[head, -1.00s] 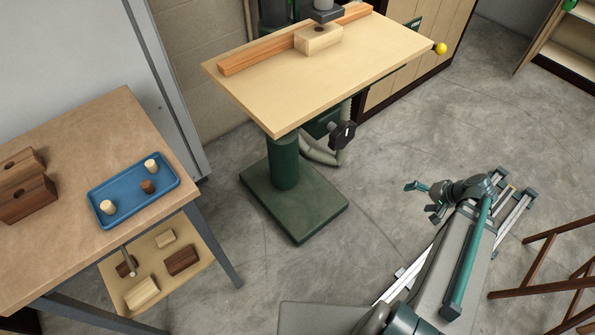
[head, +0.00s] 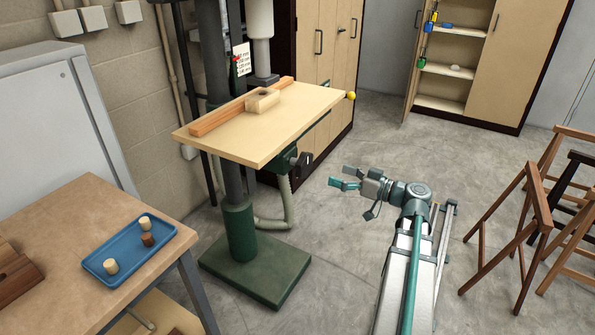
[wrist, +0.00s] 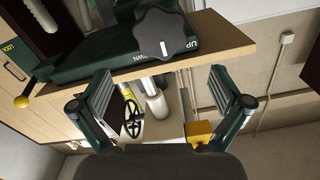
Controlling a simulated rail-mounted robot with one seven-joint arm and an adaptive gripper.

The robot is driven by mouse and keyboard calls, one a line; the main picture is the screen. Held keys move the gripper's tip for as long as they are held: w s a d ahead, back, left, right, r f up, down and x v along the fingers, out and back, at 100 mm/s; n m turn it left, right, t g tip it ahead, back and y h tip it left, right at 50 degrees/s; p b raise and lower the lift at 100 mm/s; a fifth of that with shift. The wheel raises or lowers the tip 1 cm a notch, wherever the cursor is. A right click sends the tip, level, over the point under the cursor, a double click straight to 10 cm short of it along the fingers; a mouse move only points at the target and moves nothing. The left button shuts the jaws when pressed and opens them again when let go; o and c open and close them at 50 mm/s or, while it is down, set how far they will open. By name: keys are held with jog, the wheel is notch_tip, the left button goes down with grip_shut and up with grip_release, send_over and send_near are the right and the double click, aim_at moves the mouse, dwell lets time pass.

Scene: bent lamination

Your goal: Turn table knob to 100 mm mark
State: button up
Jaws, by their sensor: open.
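The drill press table (head: 290,110) stands at mid-height on a dark column. Its black lobed knob (head: 302,162) sits below the table's right side. In the wrist view the knob (wrist: 166,36) has a white pointer line and is mounted on a dark green housing (wrist: 105,52) with "UP" and "DOWN" lettering, seen upside down. A white sheet with mm marks (head: 241,60) is on the column beside a small red pointer; its values are too small to read surely. My gripper (head: 341,178) is open and empty, to the right of the knob and apart from it.
A yellow ball handle (head: 351,95) sticks out at the table's right corner. A wooden fence (head: 230,112) and block lie on the table. A workbench with a blue tray (head: 105,268) is at left. Wooden trestles (head: 540,190) stand at right. The floor between is clear.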

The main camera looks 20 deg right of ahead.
aim_at(308, 165)
jog(key=p+x, duration=0.1)
jog(key=x, duration=0.9)
jog(key=shift+w+a, duration=0.3)
jog(key=shift+c, duration=0.2)
jog(key=c, duration=0.9)
jog(key=shift+o, duration=0.2)
jog(key=shift+f, duration=0.1)
